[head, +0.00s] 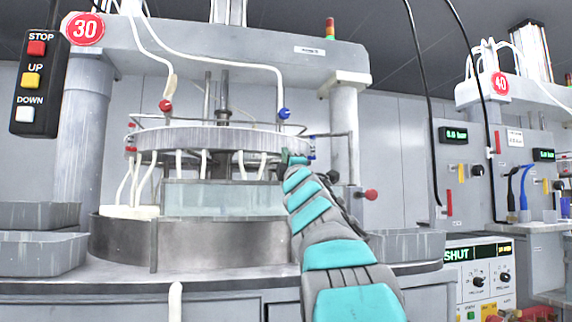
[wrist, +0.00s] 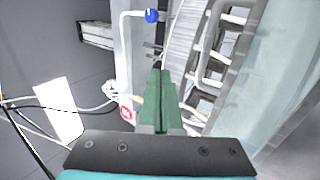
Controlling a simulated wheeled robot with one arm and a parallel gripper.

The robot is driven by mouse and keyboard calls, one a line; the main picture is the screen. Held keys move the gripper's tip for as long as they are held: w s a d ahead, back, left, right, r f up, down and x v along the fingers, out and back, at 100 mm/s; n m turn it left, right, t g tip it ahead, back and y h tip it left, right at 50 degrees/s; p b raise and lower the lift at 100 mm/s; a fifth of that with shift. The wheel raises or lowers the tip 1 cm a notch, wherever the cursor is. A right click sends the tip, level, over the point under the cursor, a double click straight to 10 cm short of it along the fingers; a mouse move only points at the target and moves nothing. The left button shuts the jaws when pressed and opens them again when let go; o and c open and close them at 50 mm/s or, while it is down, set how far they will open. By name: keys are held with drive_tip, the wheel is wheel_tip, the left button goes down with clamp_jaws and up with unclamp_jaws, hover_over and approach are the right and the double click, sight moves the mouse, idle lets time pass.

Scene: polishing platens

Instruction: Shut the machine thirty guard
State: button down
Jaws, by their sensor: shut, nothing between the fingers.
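Machine thirty carries a round red sign (head: 85,28) reading 30 at upper left. Its guard (head: 225,198) seems to be the pale see-through panel below the grey ring, above the round metal basin (head: 220,242). A pale see-through panel also fills the right side of the wrist view (wrist: 285,85). My gripper (head: 290,158) is at the right end of the ring, to the upper right of the panel. In the wrist view its green fingers (wrist: 160,95) are together with nothing between them. I cannot tell whether the fingertips touch the machine.
A pendant (head: 38,85) with STOP, UP and DOWN buttons hangs at upper left. Grey trays (head: 40,253) stand left of the basin, another (head: 408,243) right. A control panel (head: 480,275) at lower right displays SHUT. Machine 40 (head: 501,83) stands at far right.

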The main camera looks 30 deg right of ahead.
drive_tip(key=s+a+r, duration=0.1)
drive_tip(key=s, duration=0.6)
drive_tip(key=shift+a+r, duration=0.25)
drive_tip(key=shift+a, duration=0.05)
drive_tip(key=shift+f, duration=0.1)
